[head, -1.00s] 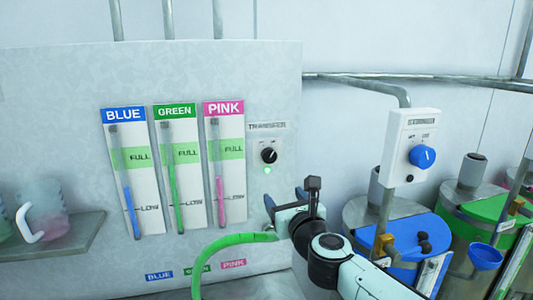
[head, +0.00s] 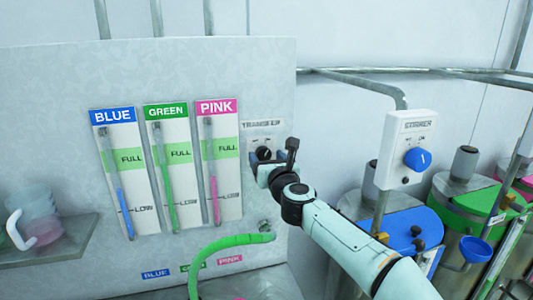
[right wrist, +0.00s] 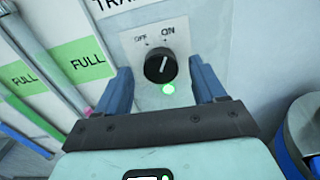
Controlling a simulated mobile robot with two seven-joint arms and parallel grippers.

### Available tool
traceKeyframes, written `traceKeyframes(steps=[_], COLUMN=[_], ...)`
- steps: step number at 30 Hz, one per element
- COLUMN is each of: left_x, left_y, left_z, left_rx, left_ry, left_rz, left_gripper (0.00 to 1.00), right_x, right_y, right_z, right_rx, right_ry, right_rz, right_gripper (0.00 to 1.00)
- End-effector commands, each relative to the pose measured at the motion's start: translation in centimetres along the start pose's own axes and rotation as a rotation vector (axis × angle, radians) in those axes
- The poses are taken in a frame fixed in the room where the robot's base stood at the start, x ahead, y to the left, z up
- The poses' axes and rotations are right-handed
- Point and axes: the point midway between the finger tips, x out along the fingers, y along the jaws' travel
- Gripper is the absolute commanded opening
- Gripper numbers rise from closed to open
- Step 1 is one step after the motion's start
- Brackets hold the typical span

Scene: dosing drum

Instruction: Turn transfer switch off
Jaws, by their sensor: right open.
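The transfer switch is a black round knob (right wrist: 160,66) on a pale plate with OFF and ON marks. In the right wrist view its white pointer leans toward ON, and a green lamp (right wrist: 169,89) glows below it. In the head view the knob (head: 264,153) is partly hidden by my right gripper (head: 266,168). My right gripper is open, with one blue finger on each side of the knob in the right wrist view. I cannot tell whether the fingers touch the knob. My left gripper is not in view.
Blue, green and pink level gauges (head: 166,168) are on the panel left of the switch. A green hose (head: 225,243) curves below. A stirrer box (head: 405,149) with a blue knob stands at right, above coloured drums (head: 470,205). A shelf (head: 75,245) with a jug is at left.

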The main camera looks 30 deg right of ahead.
Motion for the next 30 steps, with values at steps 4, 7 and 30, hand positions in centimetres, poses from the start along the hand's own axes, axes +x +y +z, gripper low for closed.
traceKeyframes(steps=[4, 7, 30], left_x=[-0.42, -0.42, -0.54], left_y=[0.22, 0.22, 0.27], left_z=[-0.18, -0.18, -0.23], left_rx=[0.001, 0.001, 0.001], left_ry=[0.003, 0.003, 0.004], left_rz=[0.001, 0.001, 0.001], left_gripper=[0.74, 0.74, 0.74], right_x=[0.90, 1.01, 0.96], right_y=[0.00, -0.03, -0.01], right_z=[0.02, -0.04, -0.06], right_rx=[-0.001, -0.001, -0.064], right_ry=[0.000, 0.000, 0.001], right_rz=[0.000, 0.000, -0.001], right_gripper=[0.70, 0.70, 0.14])
